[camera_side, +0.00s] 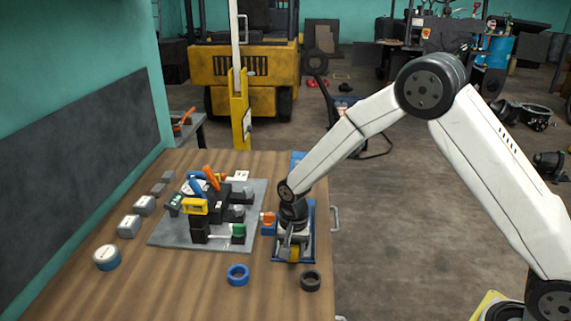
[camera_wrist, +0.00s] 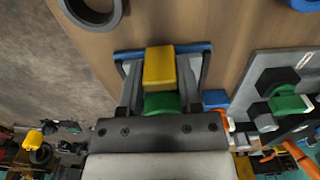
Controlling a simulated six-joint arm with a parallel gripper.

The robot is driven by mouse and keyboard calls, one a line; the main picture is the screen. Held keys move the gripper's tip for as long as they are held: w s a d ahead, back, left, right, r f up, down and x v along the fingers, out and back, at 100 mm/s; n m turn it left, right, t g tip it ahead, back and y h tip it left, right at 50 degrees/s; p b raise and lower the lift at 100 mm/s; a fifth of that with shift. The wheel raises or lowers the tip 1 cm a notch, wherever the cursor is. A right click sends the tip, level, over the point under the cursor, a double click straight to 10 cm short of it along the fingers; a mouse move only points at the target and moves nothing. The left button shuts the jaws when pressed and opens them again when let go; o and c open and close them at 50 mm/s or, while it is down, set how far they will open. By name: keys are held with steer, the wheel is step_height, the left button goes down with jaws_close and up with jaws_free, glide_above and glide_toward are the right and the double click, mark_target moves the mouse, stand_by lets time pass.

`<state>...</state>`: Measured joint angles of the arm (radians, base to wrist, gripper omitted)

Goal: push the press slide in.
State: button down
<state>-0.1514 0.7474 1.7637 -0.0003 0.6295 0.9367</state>
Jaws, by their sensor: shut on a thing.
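The press slide appears to be the unit on the long blue base (camera_side: 308,215) at the table's right edge; its parts are partly hidden by my gripper. A yellow block (camera_side: 294,255) sits at the near end of this base. My gripper (camera_side: 293,242) points down over it. In the wrist view my gripper (camera_wrist: 162,82) has its fingers on either side of the yellow block (camera_wrist: 159,66), shut on it. A green round part (camera_wrist: 162,103) lies just behind the block, close to the palm. The blue base's end (camera_wrist: 205,47) shows beyond the fingers.
Left of the base is a grey board (camera_side: 170,235) with several tools and a green knob (camera_side: 238,231). A small orange knob (camera_side: 268,217) stands close beside my gripper. A blue ring (camera_side: 238,275) and a black ring (camera_side: 310,281) lie in front. The near-left tabletop is mostly clear.

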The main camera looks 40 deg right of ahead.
steer(key=shift+w, duration=0.1)
stand_by(0.3)
steer(key=w+d, duration=0.5)
steer(key=shift+w+d, duration=0.3)
steer(key=shift+d, duration=0.05)
steer(key=shift+c, duration=1.4)
jaws_free()
steer(key=shift+s, duration=0.1)
steer(key=shift+r, duration=0.1)
step_height(320, 180, up, 8)
